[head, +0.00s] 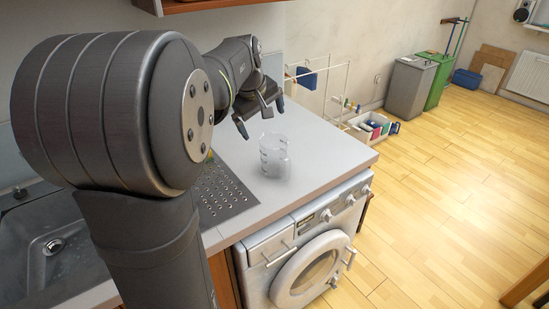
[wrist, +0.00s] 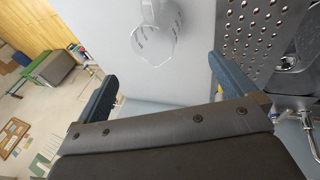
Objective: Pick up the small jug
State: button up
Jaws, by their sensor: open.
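The small jug (head: 273,156) is clear, with dark measuring marks. It stands upright on the grey worktop (head: 328,150), just right of the perforated drainer. In the wrist view the jug (wrist: 157,38) is at the top middle, with its handle toward the top edge. My gripper (head: 262,118) is open and empty above the worktop, up and behind the jug in the head view. In the wrist view its two fingers (wrist: 163,82) are spread wide, and the jug lies beyond their tips, apart from them.
The perforated drainer (head: 222,192) and the sink (head: 50,250) are left of the jug. A washing machine (head: 305,255) stands under the worktop's front edge. A white rack (head: 330,85) stands past the worktop's far end. The worktop around the jug is mostly clear.

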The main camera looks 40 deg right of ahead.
jog(key=m, duration=1.1)
send_near(273, 139)
jog(key=s+f, duration=0.3)
jog(key=f, duration=0.2)
jog(key=shift+w+a+x, duration=0.1)
jog(key=shift+a+x, duration=0.05)
jog(key=shift+x, duration=0.75)
jog(key=shift+w+a+x, duration=0.1)
jog(key=shift+x, duration=0.8)
jog(key=shift+w+a+x, duration=0.1)
jog(key=shift+a+x, duration=0.05)
jog(key=shift+x, duration=0.8)
jog(key=shift+s, duration=0.1)
jog(key=c, duration=1)
jog(key=shift+c, duration=0.2)
jog(key=shift+r, duration=0.1)
